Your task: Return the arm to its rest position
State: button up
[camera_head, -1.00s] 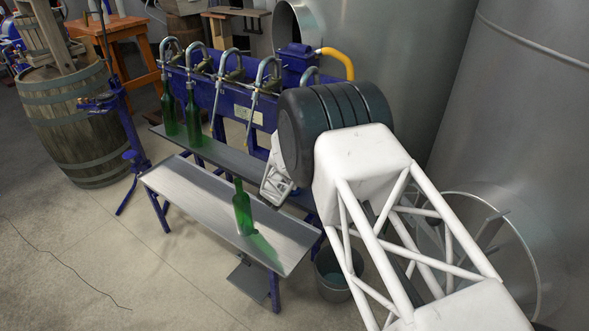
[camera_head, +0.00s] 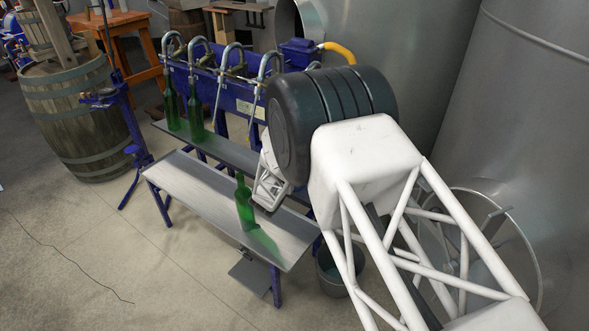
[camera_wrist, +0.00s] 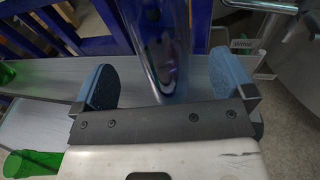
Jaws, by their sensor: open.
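My gripper (camera_head: 268,190) hangs over the bench just right of a green bottle (camera_head: 243,206), with a dark arm joint above it. The bottle stands upright on the front shelf (camera_head: 192,188), apart from the gripper as far as I can tell. In the wrist view my gripper (camera_wrist: 161,84) is open, its two blue-grey pads wide apart. A clear, bottle-like glass shape (camera_wrist: 163,40) shows between and beyond the pads; I cannot tell its distance. Green glass (camera_wrist: 35,163) lies at the lower left of that view.
Two green bottles (camera_head: 171,106) (camera_head: 195,116) stand at the left spouts of the blue filler (camera_head: 240,90) on the rear shelf (camera_head: 215,150). A bucket (camera_head: 331,272) is below my arm. Large steel tanks (camera_head: 430,60) stand behind and right.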

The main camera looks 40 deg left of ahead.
jog(key=w+d+r+m+h, duration=0.2)
jog(key=w+d+r+m, duration=0.3)
jog(key=r, duration=0.4)
jog(key=w+d+r+m+h, duration=0.2)
jog(key=d+r, duration=0.4)
jog(key=r, duration=0.2)
jog(key=s+d+r+m+g+h, duration=0.15)
jog(key=d+r+m, duration=0.3)
jog(key=d, duration=0.75)
jog(key=d+r+m+g+h, duration=0.3)
jog(key=d+r+m, duration=0.15)
jog(key=d, duration=0.65)
jog(key=s+d+r+m+g+h, duration=0.1)
jog(key=d+r+m+g+h, duration=0.25)
jog(key=d, duration=0.85)
jog(key=s+d+r+m+g+y, duration=0.1)
jog(key=s+d+r+m+g, duration=0.15)
jog(key=s+d+m, duration=0.45)
jog(key=s+d+r+m+g+y, duration=0.15)
jog(key=s+d+r, duration=0.25)
jog(key=s+d, duration=0.65)
jog(key=s+d+m+y, duration=0.3)
jog(key=s+d+m, duration=0.1)
jog(key=s, duration=0.7)
jog(key=s+d+m+g+y, duration=0.1)
jog(key=s+d+m+y, duration=0.2)
jog(key=s+m, duration=0.3)
jog(key=s+d+f, duration=0.1)
jog(key=s, duration=0.4)
jog(key=shift+d, duration=0.15)
